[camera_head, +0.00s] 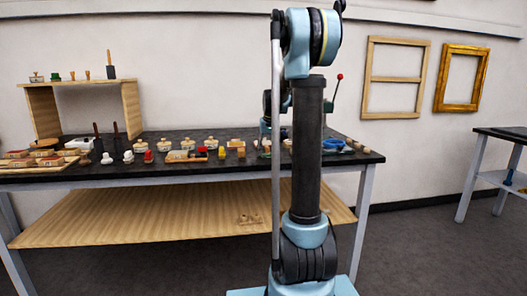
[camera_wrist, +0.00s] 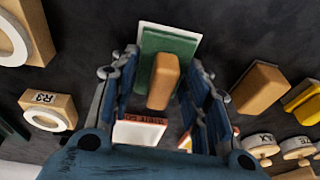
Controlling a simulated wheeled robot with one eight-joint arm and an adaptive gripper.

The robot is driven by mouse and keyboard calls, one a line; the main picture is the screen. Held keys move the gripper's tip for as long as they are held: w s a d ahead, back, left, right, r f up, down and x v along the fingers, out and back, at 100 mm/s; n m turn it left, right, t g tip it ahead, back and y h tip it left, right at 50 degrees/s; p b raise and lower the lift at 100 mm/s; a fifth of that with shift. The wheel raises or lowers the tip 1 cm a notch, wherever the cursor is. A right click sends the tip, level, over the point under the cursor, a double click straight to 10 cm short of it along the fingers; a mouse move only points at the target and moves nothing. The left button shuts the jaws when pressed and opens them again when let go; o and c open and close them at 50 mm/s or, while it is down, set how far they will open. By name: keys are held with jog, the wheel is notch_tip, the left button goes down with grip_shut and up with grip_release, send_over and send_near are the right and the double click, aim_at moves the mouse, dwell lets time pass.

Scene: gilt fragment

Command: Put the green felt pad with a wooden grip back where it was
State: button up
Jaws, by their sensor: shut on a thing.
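The green felt pad (camera_wrist: 167,43) with its wooden grip (camera_wrist: 163,82) shows in the wrist view between the fingers of my gripper (camera_wrist: 160,95). The blue ribbed fingers stand on either side and are shut on it. A pale slab or edge shows just behind the pad; I cannot tell whether they touch. In the head view my arm column hides most of the gripper and I cannot make out the held pad.
The dark workbench (camera_head: 230,170) holds several small wooden-handled tools and blocks. A wooden riser (camera_head: 132,108) stands at its back left with small items on top. In the wrist view a wooden block (camera_wrist: 259,88) lies right of the fingers and a ring-faced block marked R3 (camera_wrist: 62,102) left.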

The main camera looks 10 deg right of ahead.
jog(key=o, duration=1.2)
jog(key=shift+f, duration=0.1)
